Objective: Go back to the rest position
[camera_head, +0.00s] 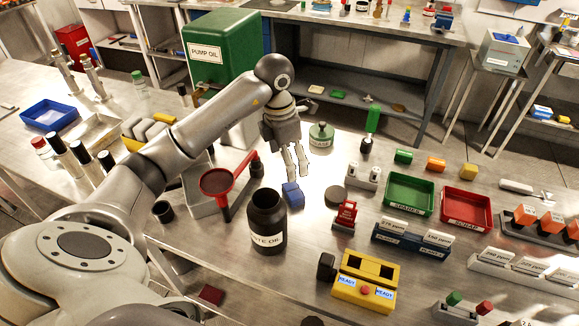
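My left arm reaches in from the left, and its gripper (295,175) points down over the steel bench (330,255). Its two slim fingers look apart, with a narrow gap between them. A small blue block (292,194) shows just below the fingertips. I see nothing held between the fingers, but I cannot tell whether a tip touches the block. My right gripper is not in view.
A black waste oil jar (266,215) and red funnel (217,181) stand close left of the gripper. A green-capped bottle (321,135) stands to its right. Green (409,193) and red (466,208) trays lie farther right. The green pump oil tank (222,45) stands behind my arm.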

